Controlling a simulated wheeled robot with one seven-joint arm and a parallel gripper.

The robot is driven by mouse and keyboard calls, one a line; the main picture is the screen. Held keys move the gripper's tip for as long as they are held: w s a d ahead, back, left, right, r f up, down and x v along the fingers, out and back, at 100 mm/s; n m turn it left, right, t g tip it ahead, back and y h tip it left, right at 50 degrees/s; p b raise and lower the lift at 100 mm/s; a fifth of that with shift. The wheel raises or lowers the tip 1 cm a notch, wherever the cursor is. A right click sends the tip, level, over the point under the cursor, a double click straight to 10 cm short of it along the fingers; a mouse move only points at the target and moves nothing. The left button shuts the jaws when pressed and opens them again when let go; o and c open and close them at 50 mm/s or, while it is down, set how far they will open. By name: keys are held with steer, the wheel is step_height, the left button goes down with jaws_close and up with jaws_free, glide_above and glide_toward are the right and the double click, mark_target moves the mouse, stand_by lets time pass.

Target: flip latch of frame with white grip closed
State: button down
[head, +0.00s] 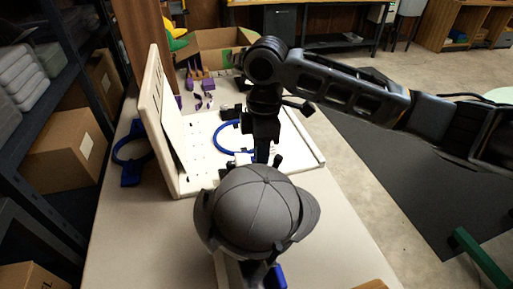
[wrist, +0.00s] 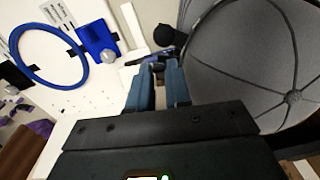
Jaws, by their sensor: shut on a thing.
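A blue ring frame (head: 222,137) lies on the white board beyond the grey cap. It also shows in the wrist view (wrist: 84,68), with a blue block and a grey knob at its side. A white bar (wrist: 132,26) stands just beyond my fingertips; in the head view a small white piece (head: 243,158) shows beside my gripper. My gripper (head: 262,158) points down between the board and the cap. In the wrist view its two blue-grey fingers (wrist: 160,68) are close together, shut on a small part mostly hidden between them. I cannot tell the latch's position.
A grey cap (head: 262,203) on a stand is close to my gripper's right side in the wrist view (wrist: 250,65). A second blue ring frame (head: 130,172) is left of an upright white panel (head: 154,105). An open cardboard box (head: 205,50) and purple pieces lie behind.

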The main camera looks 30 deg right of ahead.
steer(key=shift+s+d+f+y, duration=0.15)
steer(key=shift+y, duration=0.25)
steer(key=c, duration=1.3)
jaws_free()
